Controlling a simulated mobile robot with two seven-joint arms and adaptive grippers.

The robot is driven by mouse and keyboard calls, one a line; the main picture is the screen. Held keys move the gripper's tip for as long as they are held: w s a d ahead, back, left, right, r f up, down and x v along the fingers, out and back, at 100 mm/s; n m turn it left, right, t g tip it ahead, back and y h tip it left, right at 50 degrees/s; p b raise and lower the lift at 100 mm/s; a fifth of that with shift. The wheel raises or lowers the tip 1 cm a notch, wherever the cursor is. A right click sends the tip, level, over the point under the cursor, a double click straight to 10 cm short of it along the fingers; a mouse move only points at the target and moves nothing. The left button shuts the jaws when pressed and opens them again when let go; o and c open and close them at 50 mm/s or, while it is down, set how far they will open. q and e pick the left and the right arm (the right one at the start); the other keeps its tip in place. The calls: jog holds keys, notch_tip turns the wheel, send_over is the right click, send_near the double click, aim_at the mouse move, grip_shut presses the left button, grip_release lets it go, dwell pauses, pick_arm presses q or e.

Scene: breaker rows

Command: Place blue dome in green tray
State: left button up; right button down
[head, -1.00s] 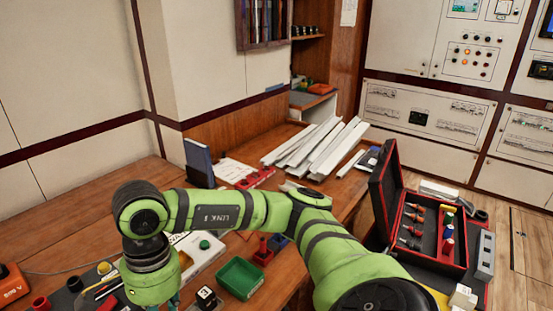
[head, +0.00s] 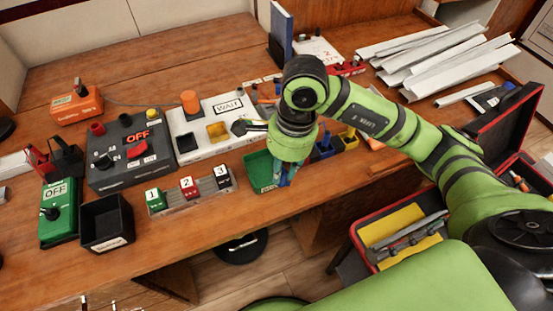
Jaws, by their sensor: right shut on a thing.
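My right gripper (head: 284,177) points down at the right side of the green tray (head: 258,169), close over it, and hides part of it. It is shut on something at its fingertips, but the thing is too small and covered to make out. I cannot pick out the blue dome for certain anywhere in the head view. The part of the tray's inside that shows looks empty. My left gripper is not in view.
Left of the tray stands a block with labels 1, 2 and 3 (head: 191,189). A white WAIT panel (head: 190,144) lies behind, and a dark OFF box (head: 128,165) further left. A black bin (head: 106,224) is near the front edge. Blue and yellow bins stand right of my gripper.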

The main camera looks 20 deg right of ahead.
jog(key=w+f, duration=0.2)
jog(key=w, duration=0.1)
jog(key=w+f+p, duration=0.1)
jog(key=w+f, duration=0.1)
jog(key=w, duration=0.1)
jog(key=w+f, duration=0.2)
jog(key=w, duration=0.1)
jog(key=shift+w+a+p, duration=0.35)
jog(key=shift+w, duration=0.05)
notch_tip(320, 180, down, 3)
jog(key=shift+f+p, duration=0.1)
jog(key=shift+p, duration=0.5)
jog(key=shift+f, duration=0.35)
jog(key=shift+f, duration=0.1)
jog(key=shift+f, duration=0.15)
jog(key=c, duration=1.1)
grip_release()
jog(key=shift+o, duration=0.2)
